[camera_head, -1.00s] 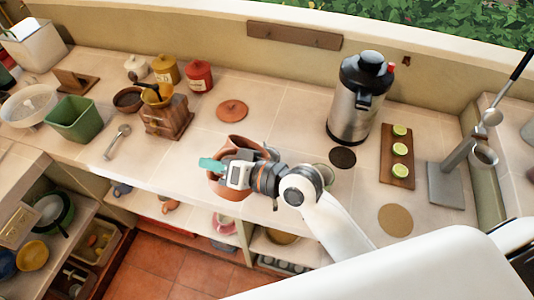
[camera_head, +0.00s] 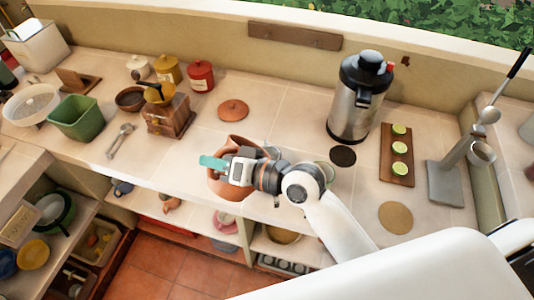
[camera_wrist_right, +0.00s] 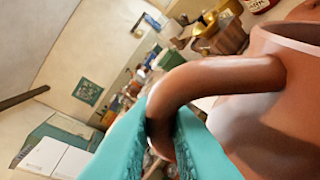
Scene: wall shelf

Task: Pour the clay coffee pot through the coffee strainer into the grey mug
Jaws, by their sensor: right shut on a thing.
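The clay coffee pot (camera_head: 229,190) is a reddish-brown vessel near the counter's front edge, partly hidden by my gripper. My right gripper (camera_head: 212,163) reaches across it. In the wrist view, the teal fingers (camera_wrist_right: 163,135) are shut on its curved handle (camera_wrist_right: 222,76), with the pot body (camera_wrist_right: 265,125) to the right. I cannot tell whether the pot touches the counter. A long-handled metal utensil (camera_head: 122,130), possibly the coffee strainer, lies at the left. A greyish rim (camera_head: 272,152) shows behind my right wrist; I cannot tell if it is the grey mug. My left gripper is not in view.
A terracotta lid (camera_head: 233,110) lies behind the pot. A wooden grinder (camera_head: 168,118) and green bin (camera_head: 76,118) stand left. A steel dispenser (camera_head: 350,105), lime board (camera_head: 397,170) and grey stand (camera_head: 445,183) stand right. The counter left of the pot is mostly clear.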

